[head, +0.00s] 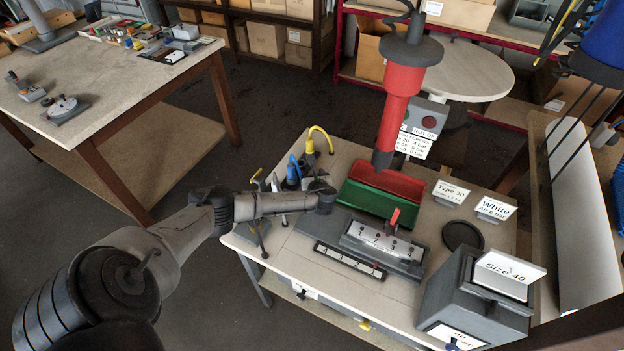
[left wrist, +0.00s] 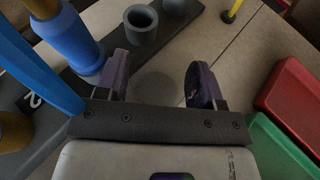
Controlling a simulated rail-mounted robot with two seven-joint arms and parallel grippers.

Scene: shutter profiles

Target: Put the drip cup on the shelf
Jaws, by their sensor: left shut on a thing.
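My left gripper (head: 322,190) is over the back left of the workbench. Its two dark, purplish fingers (left wrist: 157,82) stand apart in the left wrist view. It is shut on a dark round thing, seemingly the drip cup (head: 326,204), mostly hidden by the gripper in the head view. Only a dim rounded form shows between the fingers in the left wrist view, so its shape is unclear. A shelf board (head: 318,307) runs under the workbench. My right gripper is not in view.
Red and green trays (head: 362,202) lie right of the gripper. A red tool (head: 402,95) hangs above them. A grey cup-like holder (left wrist: 141,24) and a blue bottle (left wrist: 72,42) stand near the fingers. A black disc (head: 463,235) and grey box (head: 470,300) stand at right.

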